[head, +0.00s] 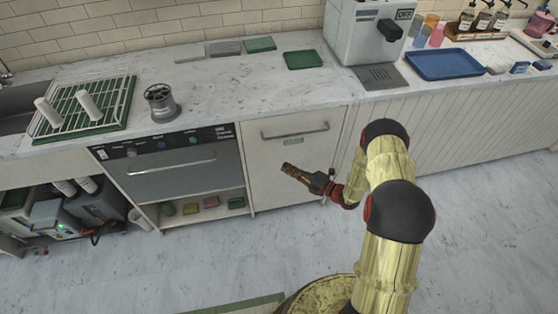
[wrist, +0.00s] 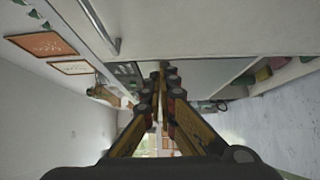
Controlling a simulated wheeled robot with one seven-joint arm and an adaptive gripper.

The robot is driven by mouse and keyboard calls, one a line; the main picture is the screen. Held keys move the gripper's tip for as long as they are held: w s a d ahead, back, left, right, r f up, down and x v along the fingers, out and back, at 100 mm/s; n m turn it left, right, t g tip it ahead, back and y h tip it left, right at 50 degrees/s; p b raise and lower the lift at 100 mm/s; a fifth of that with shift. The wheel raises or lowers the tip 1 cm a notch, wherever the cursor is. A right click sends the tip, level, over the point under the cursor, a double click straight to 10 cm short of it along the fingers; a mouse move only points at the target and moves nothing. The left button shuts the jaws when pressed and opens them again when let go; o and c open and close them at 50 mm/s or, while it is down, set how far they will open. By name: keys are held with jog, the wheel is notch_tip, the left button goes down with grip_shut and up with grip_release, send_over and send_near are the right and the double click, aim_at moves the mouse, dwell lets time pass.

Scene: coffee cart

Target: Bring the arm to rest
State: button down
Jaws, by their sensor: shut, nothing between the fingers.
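My gripper (head: 291,170) is at the end of my gold and black arm, in front of the white cabinet door below the counter. In the head view it points left, above the floor and apart from the counter. In the wrist view the fingers of my gripper (wrist: 161,70) run forward and meet at the tips. The gripper is shut and empty.
The cabinet door (head: 292,160) has a bar handle (head: 295,132). Left of it is a dishwasher-like unit (head: 175,168). The floor (head: 480,210) at right is clear.

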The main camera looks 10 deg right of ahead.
jog(key=shift+s+d, duration=0.35)
jog(key=shift+s, duration=0.15)
